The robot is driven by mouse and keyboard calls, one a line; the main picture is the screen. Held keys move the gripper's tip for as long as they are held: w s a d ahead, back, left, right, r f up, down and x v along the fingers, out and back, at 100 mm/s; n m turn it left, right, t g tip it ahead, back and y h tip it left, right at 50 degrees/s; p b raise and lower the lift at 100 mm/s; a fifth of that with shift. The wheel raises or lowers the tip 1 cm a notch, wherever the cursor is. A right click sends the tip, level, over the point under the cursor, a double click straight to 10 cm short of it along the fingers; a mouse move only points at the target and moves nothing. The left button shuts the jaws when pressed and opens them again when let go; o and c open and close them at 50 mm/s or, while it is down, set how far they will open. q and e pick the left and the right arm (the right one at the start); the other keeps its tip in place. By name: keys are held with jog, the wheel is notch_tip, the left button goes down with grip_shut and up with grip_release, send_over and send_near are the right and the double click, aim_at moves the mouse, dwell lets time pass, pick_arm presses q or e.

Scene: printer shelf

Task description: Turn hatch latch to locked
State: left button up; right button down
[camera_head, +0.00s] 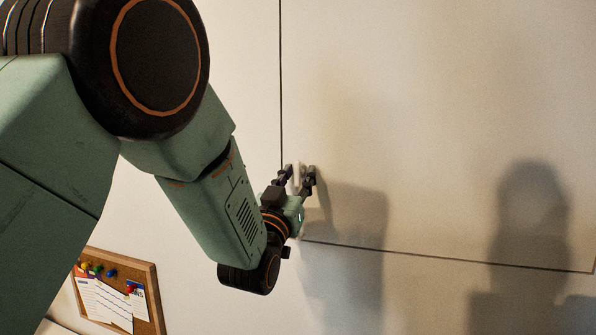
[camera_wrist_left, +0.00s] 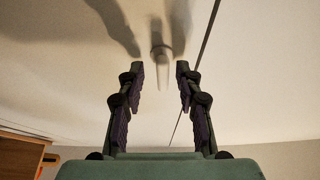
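The hatch (camera_head: 430,110) is a large pale panel in the wall, outlined by thin dark seams along its left and lower edges. The latch (camera_wrist_left: 161,50) is a small pale handle near a seam in the left wrist view, seen just beyond and between my fingertips. In the head view the latch is mostly hidden by my gripper, with only a pale bit showing between the fingers. My left gripper (camera_head: 298,172) is open near the hatch's lower left corner; its spread fingers also show in the left wrist view (camera_wrist_left: 160,68). I cannot tell whether it touches the latch.
A cork board (camera_head: 152,291) with pinned papers and coloured pins is at the lower left. A wooden box-like piece (camera_wrist_left: 20,155) shows at the lower left of the left wrist view. The hatch surface to the right is bare, with only shadows on it.

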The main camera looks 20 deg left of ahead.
pick_arm(q)
jog(key=shift+s+a+r, duration=0.25)
jog(key=shift+s+a, duration=0.1)
jog(key=shift+s, duration=0.05)
jog(key=shift+w+d+f, duration=0.15)
jog(key=shift+w+d, duration=0.15)
jog(key=shift+w, duration=0.15)
jog(key=c, duration=0.4)
jog(key=shift+a, duration=0.1)
grip_shut()
jog(key=shift+s+a, duration=0.1)
jog(key=shift+s, duration=0.05)
